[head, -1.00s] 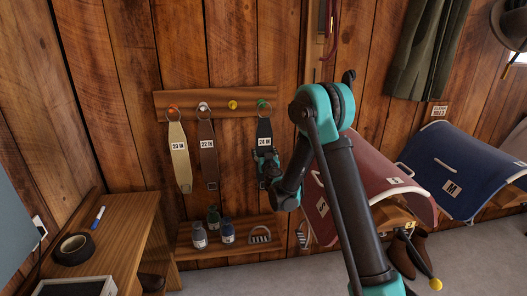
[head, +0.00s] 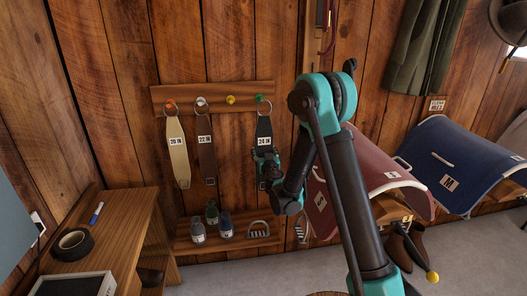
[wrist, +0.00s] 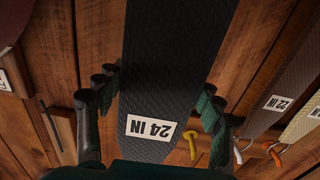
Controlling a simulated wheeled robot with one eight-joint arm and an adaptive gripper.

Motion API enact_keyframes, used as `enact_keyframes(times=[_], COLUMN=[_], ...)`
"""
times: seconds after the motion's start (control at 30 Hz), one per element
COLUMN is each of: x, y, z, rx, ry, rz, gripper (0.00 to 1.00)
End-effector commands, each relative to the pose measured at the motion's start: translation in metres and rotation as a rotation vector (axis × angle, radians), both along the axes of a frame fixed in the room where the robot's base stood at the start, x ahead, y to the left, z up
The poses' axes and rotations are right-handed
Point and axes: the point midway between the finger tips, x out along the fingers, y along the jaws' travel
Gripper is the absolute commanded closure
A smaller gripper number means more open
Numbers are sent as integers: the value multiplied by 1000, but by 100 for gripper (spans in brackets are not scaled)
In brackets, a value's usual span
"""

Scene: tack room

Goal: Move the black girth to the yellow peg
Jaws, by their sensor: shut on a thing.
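The black girth (head: 264,127), labelled 24 IN, hangs upright by its ring at the green peg (head: 260,98), at the right end of the wooden peg rail. The yellow peg (head: 231,99) is bare, just left of the green one. My gripper (head: 266,158) is shut on the black girth below its label. In the wrist view, which is upside down, the girth (wrist: 172,62) runs between my fingers (wrist: 160,100), and the yellow peg (wrist: 190,144) shows beside the label.
A cream 20 IN girth (head: 176,155) hangs at the orange peg and a brown 22 IN girth (head: 206,157) at the white peg. Bottles (head: 227,226) stand on a low shelf below. A red saddle pad (head: 365,170) is close right of my arm.

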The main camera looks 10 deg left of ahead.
Motion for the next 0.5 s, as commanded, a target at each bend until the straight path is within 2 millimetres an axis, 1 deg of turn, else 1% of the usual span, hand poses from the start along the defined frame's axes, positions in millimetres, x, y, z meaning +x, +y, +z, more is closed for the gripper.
enact_keyframes(times=[0.4,0.5], x=[0,-1], y=[0,6], z=[0,0], rx=[0,0], ry=[0,0], rz=[0,2], gripper=[74,74])
